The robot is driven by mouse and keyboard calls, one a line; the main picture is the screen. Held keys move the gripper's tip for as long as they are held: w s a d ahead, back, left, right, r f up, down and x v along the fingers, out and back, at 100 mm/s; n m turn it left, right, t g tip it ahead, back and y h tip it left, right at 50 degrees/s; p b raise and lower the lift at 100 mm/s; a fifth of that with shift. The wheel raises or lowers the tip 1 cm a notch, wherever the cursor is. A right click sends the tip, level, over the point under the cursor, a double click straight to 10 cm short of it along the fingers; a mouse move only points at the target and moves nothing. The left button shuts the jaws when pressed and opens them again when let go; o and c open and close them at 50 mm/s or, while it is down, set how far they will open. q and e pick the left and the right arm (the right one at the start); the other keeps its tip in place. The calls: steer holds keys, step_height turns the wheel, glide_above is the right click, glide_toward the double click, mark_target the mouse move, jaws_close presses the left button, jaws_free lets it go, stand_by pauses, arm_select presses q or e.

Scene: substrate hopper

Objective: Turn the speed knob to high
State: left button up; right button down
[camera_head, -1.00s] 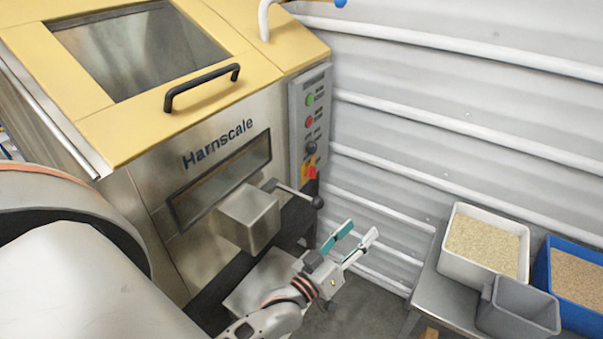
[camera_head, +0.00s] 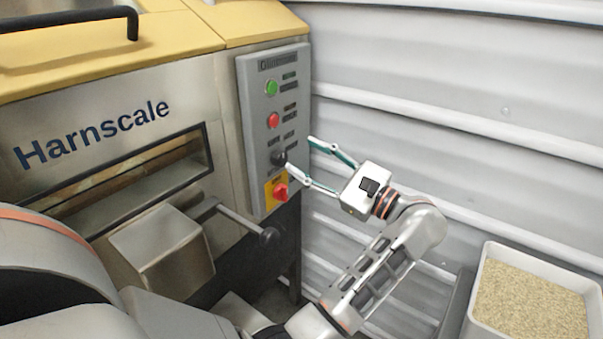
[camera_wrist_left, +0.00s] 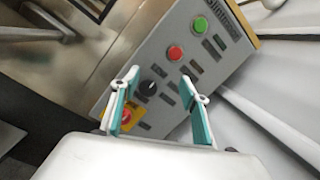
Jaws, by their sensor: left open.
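The speed knob (camera_head: 278,157) is a small black dial on the grey control panel (camera_head: 257,105), below the red button and above the red switch on yellow. In the left wrist view the knob (camera_wrist_left: 152,87) carries a light pointer line and shows between the two fingers, ahead of them. My left gripper (camera_head: 299,166) is open and empty, its teal-padded fingers pointing at the panel near the knob. In the head view one fingertip appears close to the knob; I cannot tell whether it touches. My right gripper is not in view.
A green button (camera_head: 271,88) and a red button (camera_head: 273,120) sit above the knob. The red rotary switch (camera_head: 280,191) sits close below it. A lever with a black ball (camera_head: 270,237) sticks out lower left. A tray of grain (camera_head: 530,300) stands right.

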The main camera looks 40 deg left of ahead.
mark_target(283, 160)
arm_select(q)
steer(key=a+f, duration=0.1)
steer(key=a, duration=0.1)
steer(key=a+f+n+h, duration=0.1)
steer(key=a, duration=0.1)
steer(key=a+f+n+h, duration=0.1)
steer(key=a, duration=0.2)
steer(key=shift+w+a+f+b, duration=0.1)
steer(key=shift+w+f+b, duration=0.25)
steer(key=shift+f, duration=0.05)
steer(key=c, duration=1.1)
